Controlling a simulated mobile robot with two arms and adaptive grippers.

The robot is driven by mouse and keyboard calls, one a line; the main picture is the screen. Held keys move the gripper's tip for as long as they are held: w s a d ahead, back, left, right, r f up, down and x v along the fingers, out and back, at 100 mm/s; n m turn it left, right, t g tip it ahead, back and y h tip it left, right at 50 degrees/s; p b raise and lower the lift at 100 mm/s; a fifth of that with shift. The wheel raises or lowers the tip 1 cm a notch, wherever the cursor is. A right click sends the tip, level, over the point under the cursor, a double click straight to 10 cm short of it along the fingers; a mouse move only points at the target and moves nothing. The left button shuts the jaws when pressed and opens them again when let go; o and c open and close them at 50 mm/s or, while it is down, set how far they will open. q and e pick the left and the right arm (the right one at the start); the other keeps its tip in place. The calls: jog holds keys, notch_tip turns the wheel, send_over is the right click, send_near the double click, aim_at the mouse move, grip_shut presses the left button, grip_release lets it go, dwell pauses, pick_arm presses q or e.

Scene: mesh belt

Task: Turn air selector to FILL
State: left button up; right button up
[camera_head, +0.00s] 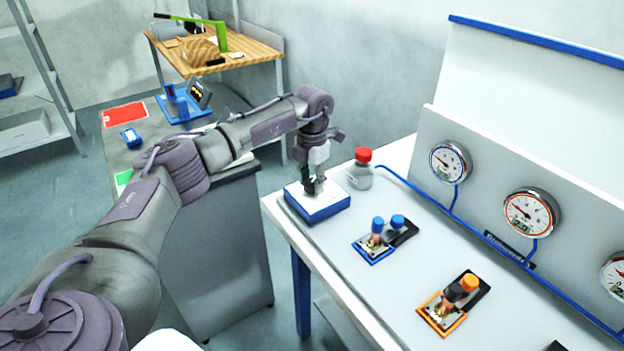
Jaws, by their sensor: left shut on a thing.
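The box with a blue body and white top (318,211) sits at the far left corner of the white bench; I take it to be the air selector. My left gripper (314,188) points down onto the middle of its top. The gripper is shut on a small part there, probably the selector's handle, which the fingers mostly hide. I cannot read any FILL mark or tell which way the handle points. My right gripper is not in view.
Right behind the box stands a bottle with a red cap (363,155). A blue valve plate (373,255) and an orange one (437,320) lie nearer on the white bench (345,265). Gauges (451,162) line the back panel. A grey cabinet (215,250) stands left.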

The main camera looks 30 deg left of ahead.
aim_at(312, 182)
pick_arm(q)
jog(key=shift+n, duration=0.9)
jog(key=o, duration=1.1)
jog(key=shift+o, duration=0.2)
jog(key=shift+r, duration=0.1)
notch_tip(312, 182, up, 12)
jog(key=shift+f, duration=0.2)
